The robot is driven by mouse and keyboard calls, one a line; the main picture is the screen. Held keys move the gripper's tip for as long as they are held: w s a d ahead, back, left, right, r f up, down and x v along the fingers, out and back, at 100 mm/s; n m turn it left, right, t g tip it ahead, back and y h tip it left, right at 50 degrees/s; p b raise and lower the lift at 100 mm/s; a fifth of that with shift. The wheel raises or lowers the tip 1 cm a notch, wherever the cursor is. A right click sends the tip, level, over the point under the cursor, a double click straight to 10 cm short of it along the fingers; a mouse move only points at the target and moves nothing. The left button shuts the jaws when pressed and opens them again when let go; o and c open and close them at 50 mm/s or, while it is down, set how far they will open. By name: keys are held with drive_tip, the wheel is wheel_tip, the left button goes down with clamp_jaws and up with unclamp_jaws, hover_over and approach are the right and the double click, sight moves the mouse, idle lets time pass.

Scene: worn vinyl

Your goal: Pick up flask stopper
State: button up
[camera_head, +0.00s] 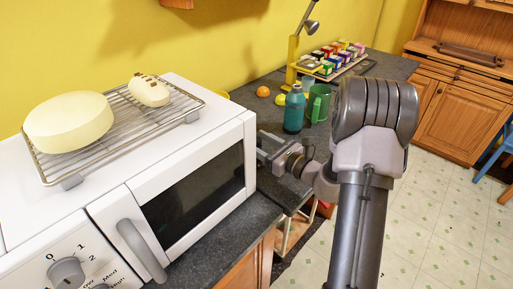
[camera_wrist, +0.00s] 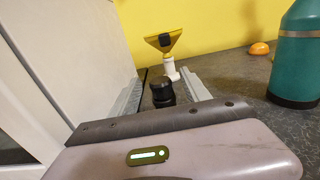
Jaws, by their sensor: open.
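A small dark, stepped cylinder, which looks like the flask stopper (camera_wrist: 162,93), stands upright on the dark counter in the wrist view. My gripper (camera_wrist: 161,77) is open, with one finger on each side of it. I cannot tell whether either finger touches it. In the head view my gripper (camera_head: 265,148) is low over the counter, just right of the microwave, and the stopper cannot be made out there. A teal flask (camera_wrist: 298,60) stands to the right of the fingers; it also shows in the head view (camera_head: 294,112).
The white microwave (camera_head: 190,150) stands close on the left, with a rack on top. A green mug (camera_head: 318,103), an orange (camera_head: 262,91) and a rack of colored boxes (camera_head: 333,60) stand farther back.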

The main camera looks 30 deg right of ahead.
drive_tip(key=shift+w, duration=0.35)
drive_tip(key=shift+r, duration=0.1)
clamp_jaws()
